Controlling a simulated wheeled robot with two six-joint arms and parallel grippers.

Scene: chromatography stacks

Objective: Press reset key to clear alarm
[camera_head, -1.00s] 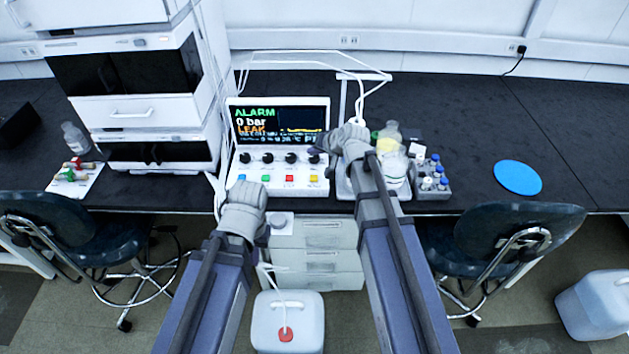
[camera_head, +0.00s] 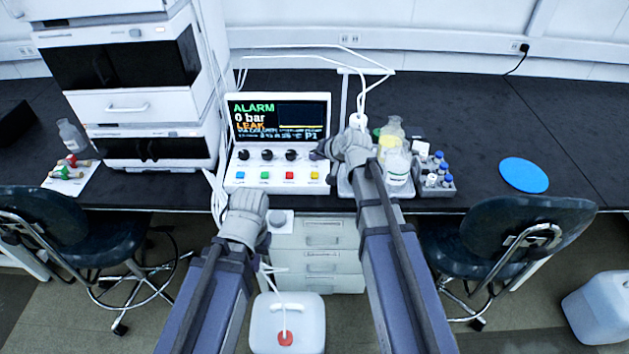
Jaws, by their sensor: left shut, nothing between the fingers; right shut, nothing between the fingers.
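The control panel (camera_head: 247,188) stands on the dark bench with a row of black knobs and a row of coloured keys: blue, green (camera_head: 265,175), red (camera_head: 290,176) and yellow (camera_head: 314,176). Its screen (camera_head: 279,117) reads ALARM, 0 bar, LEAK. The key labels are too small to read. My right gripper (camera_head: 317,154) is shut and empty at the panel's right end, near the rightmost knob and above the yellow key; I cannot tell if it touches. My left gripper (camera_head: 246,190) is shut and empty at the panel's lower left front; its fingertips are hard to make out.
A tray with bottles (camera_head: 398,167) stands right of the panel, beside a vial rack (camera_head: 437,180). White instrument stacks (camera_head: 140,110) stand at left. Tubing arches above the panel. A blue disc (camera_head: 523,175) lies on the right bench, with clear room around it.

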